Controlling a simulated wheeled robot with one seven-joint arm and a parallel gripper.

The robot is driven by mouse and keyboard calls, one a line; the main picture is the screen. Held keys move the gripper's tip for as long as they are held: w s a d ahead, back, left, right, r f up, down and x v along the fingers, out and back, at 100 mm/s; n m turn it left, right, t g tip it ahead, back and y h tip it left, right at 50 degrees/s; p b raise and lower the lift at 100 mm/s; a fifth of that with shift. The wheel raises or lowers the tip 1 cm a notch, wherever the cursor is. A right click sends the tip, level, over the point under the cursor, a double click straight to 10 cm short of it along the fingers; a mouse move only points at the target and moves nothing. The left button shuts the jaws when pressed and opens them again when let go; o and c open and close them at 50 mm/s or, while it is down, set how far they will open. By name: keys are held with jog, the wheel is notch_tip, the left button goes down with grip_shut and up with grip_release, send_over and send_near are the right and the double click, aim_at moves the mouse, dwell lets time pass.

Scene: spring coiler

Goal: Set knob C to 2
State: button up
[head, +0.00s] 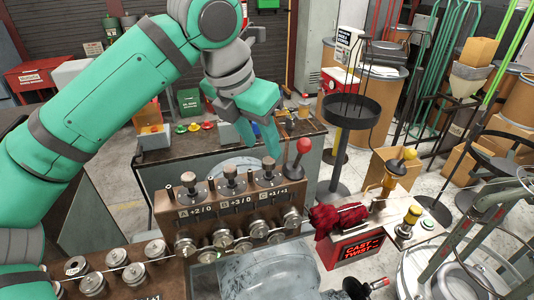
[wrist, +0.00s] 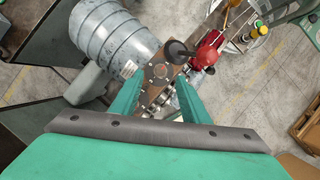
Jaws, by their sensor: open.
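Knob C (head: 268,164) is the rightmost of three dark metal knobs on top of the brown panel, above a label that appears to read C +1/+1. Knob B (head: 231,174) and knob A (head: 188,182) stand to its left. My gripper (head: 260,145) points down just above knob C, its green fingers apart and empty. In the wrist view my gripper (wrist: 157,98) has a finger on each side of the brown panel, with a round metal part (wrist: 160,70) between and beyond the tips. I cannot tell its exact height over the knob.
A red ball lever (head: 303,146) stands close to the right of knob C. Several metal rollers (head: 247,237) line the panel's front. A red cast/twist box (head: 362,247) with a dark red part sits at the right. A round black tray (head: 351,112) is behind.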

aim_at(268, 160)
jog(key=shift+x, duration=2.7)
jog(key=shift+c, duration=0.4)
jog(key=c, duration=1)
